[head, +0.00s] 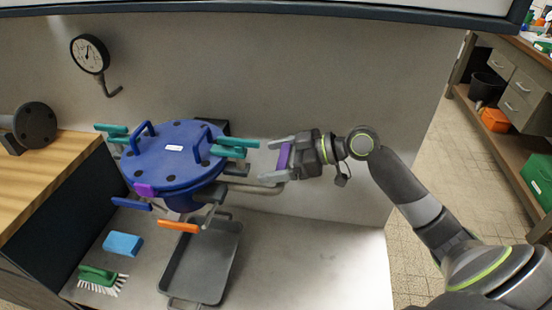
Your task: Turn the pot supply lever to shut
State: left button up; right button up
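A blue round lidded pot (172,158) stands at the back of the grey bench, with teal handles, blue loops and a purple tab on its lid. A purple lever (284,156) shows to its right, beside the grey pipe. My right gripper (268,160) points left with its fingers apart, and the purple lever lies between them near the palm. I cannot tell whether the fingers touch it. A blue lever (131,204) and an orange lever (178,226) stick out below the pot. No label shows which is the pot supply lever. My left gripper is not in view.
A grey tray (215,270) lies below the pot. A blue sponge (123,244) and a green brush (98,277) lie left of it. A gauge (90,54) is on the back wall. The bench is clear at the right front.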

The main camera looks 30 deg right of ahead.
jog(key=shift+r+m+t+h+p, duration=0.15)
jog(key=shift+m+t+h+p, duration=0.35)
jog(key=shift+p, duration=0.4)
jog(key=m+t+h+p, duration=0.1)
jog(key=m+h+p, duration=0.2)
jog(key=p, duration=0.1)
jog(key=m+t+h+p, duration=0.2)
jog(key=m+h+p, duration=0.1)
jog(key=p, duration=0.1)
jog(key=d+m+t+h+p, duration=0.1)
jog(key=m+h+p, duration=0.1)
jog(key=m+p, duration=0.1)
jog(key=shift+w+r+h+p, duration=0.15)
jog(key=shift+w+h+p, duration=0.2)
jog(key=shift+p, duration=0.25)
jog(key=m+h+p, duration=0.1)
jog(key=m+h, duration=0.1)
jog(key=shift+d+f+h+p, duration=0.15)
jog(key=shift+f+h+p, duration=0.05)
jog(key=shift+h+p, duration=0.15)
jog(key=shift+d+f+m+h, duration=0.1)
jog(key=shift+d+m+h, duration=0.05)
jog(key=shift+m+h, duration=0.6)
jog(key=shift+s+d+m+h, duration=0.1)
jog(key=shift+d+m+h, duration=0.05)
jog(key=shift+m+h, duration=0.75)
jog(key=shift+g+h, duration=0.25)
jog(key=shift+g, duration=0.15)
jog(key=o, duration=0.7)
